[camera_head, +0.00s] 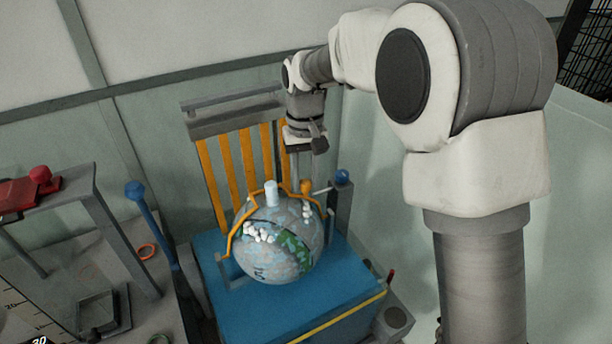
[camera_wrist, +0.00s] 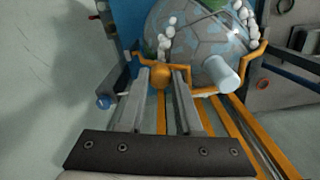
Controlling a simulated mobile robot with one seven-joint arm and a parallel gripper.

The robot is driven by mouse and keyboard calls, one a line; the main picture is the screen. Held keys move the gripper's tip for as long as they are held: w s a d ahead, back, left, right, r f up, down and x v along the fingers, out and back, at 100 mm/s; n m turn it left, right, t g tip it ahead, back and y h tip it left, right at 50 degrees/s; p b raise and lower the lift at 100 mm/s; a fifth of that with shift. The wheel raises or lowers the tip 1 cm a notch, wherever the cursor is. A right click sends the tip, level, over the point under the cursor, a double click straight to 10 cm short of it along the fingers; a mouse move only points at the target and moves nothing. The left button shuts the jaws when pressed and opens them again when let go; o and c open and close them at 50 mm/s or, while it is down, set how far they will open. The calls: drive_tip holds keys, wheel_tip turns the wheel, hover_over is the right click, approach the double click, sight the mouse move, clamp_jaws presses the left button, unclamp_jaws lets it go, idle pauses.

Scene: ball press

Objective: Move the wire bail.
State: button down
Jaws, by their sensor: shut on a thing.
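The wire bail (camera_head: 235,238) is an orange bent wire arching over a blue-grey patterned ball (camera_head: 270,262). Its round orange knob (camera_head: 306,187) is on the right end of the arch. In the wrist view the knob (camera_wrist: 160,77) sits between the two fingers of my gripper (camera_wrist: 161,72), which is shut on it. In the head view my gripper (camera_head: 300,178) points down behind the ball's upper right. The ball carries white beads, green patches and a pale cylindrical stub (camera_head: 270,194) on top. The fingertips are partly hidden in the head view.
The ball rests on a blue press base (camera_head: 230,300), with yellow slats (camera_head: 225,165) behind. A blue-knobbed lever (camera_head: 140,200) stands left and a blue-topped post (camera_head: 342,177) right. A grey bench (camera_head: 60,260) with a red clamp (camera_head: 40,178) is at left.

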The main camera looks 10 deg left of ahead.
drive_tip(key=shift+w+a+r+p, duration=0.15)
drive_tip(key=shift+w+a+p, duration=0.7)
drive_tip(key=shift+w, duration=0.15)
drive_tip(key=w+a+f+p, duration=0.3)
drive_tip(key=w+a+f, duration=0.1)
drive_tip(key=w+a, duration=0.1)
drive_tip(key=shift+w+f, duration=0.3)
drive_tip(key=shift+w, duration=0.45)
drive_tip(key=c, duration=0.9)
unclamp_jaws()
drive_tip(key=shift+f, duration=0.1)
drive_tip(key=shift+o, duration=0.2)
drive_tip(key=shift+d, duration=0.1)
